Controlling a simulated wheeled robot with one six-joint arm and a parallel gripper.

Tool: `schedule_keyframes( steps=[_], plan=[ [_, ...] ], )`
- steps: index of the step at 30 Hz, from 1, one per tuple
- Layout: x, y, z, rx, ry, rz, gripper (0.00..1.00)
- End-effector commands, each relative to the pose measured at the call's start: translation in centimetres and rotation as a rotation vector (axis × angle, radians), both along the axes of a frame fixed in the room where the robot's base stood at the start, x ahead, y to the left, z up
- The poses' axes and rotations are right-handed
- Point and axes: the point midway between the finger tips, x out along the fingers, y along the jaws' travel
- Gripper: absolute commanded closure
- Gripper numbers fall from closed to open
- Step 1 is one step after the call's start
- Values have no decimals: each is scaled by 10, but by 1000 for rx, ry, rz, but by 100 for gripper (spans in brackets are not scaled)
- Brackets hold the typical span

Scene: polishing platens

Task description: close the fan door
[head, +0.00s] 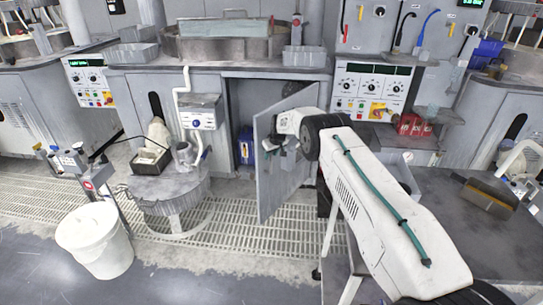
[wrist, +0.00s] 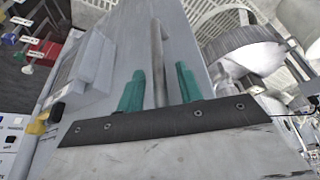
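The fan door (head: 275,190) is a grey panel on the cabinet below the bench. It stands partly open, with its free edge swung out to the left and the dark cabinet opening (head: 236,100) showing behind it. In the wrist view the door face (wrist: 105,60) lies close ahead, with a grey bar handle (wrist: 157,55) on it. My gripper (wrist: 160,90) has two green fingers, one on each side of the handle. Gaps show between the bar and both fingers. In the head view my gripper (head: 282,142) is at the door's outer face, partly hidden by my wrist.
A blue container (head: 246,145) stands inside the cabinet. A round stand (head: 172,190) is left of the door, and a white bucket (head: 95,240) is at front left. A dark table (head: 450,225) is at right. Grating floor (head: 225,228) lies clear before the door.

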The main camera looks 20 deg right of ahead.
Motion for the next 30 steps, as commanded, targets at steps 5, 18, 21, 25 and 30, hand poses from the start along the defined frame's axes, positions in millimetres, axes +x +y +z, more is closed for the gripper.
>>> schedule_keyframes(
  steps=[5, 18, 21, 25, 30],
  plan=[
    [-9, -4, 25, -1, -1, 0, 64],
    [-26, -9, 63, 0, 1, -1, 64],
    [-26, -9, 64, 0, 1, -1, 64],
    [-26, -9, 64, 0, 0, -1, 64],
    [-28, -8, 76, 1, 1, -3, 100]
  ],
)
